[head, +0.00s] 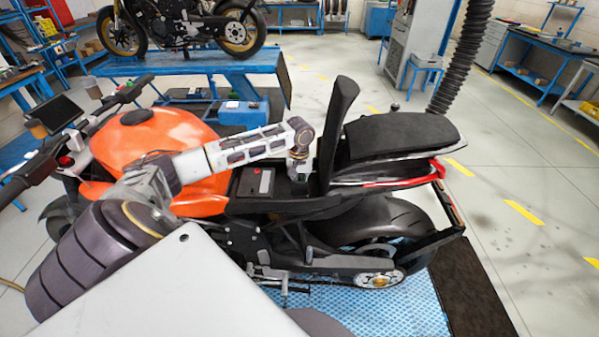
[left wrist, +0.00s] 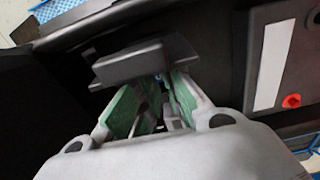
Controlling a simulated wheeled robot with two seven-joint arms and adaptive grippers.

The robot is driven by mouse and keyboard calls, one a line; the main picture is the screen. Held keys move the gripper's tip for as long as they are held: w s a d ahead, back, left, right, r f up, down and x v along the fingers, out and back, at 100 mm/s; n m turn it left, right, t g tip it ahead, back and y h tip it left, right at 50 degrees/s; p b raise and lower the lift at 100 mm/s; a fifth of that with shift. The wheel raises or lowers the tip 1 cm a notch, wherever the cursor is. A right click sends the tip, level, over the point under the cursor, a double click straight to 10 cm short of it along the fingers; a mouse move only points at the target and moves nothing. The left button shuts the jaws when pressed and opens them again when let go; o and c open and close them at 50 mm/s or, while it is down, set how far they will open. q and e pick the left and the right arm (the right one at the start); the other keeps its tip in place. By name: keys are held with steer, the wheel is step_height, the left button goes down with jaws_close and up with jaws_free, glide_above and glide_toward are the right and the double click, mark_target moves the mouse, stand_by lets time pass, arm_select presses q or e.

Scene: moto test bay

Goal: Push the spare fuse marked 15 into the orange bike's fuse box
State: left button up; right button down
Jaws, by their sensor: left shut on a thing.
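The orange bike (head: 190,150) stands in the middle of the head view with its front seat part tipped upright (head: 338,125). My left gripper (head: 299,168) points down into the bay under the raised seat. In the left wrist view its green-padded fingers (left wrist: 158,100) close on something small, with a bluish spot between the tips. It is mostly hidden, and I cannot read any marking on it. A dark grey box-like piece (left wrist: 140,62) sits right beyond the fingertips; I cannot tell whether it is the fuse box or its cover. My right gripper is not in view.
Beside the bay is a dark block with a pale label (head: 265,182), with a red knob (left wrist: 291,101) in the left wrist view. The upright seat part stands close to my gripper. A second bike on a blue lift (head: 190,68) is behind. Floor at right is clear.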

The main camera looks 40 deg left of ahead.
arm_select(q)
steer(key=shift+f, duration=0.6)
stand_by(0.6)
steer(key=o, duration=0.7)
steer(key=shift+r, duration=0.15)
step_height(320, 180, up, 12)
steer(key=shift+f, duration=0.1)
stand_by(0.4)
steer(key=shift+s+f, duration=0.1)
steer(key=shift+s, duration=0.05)
stand_by(0.5)
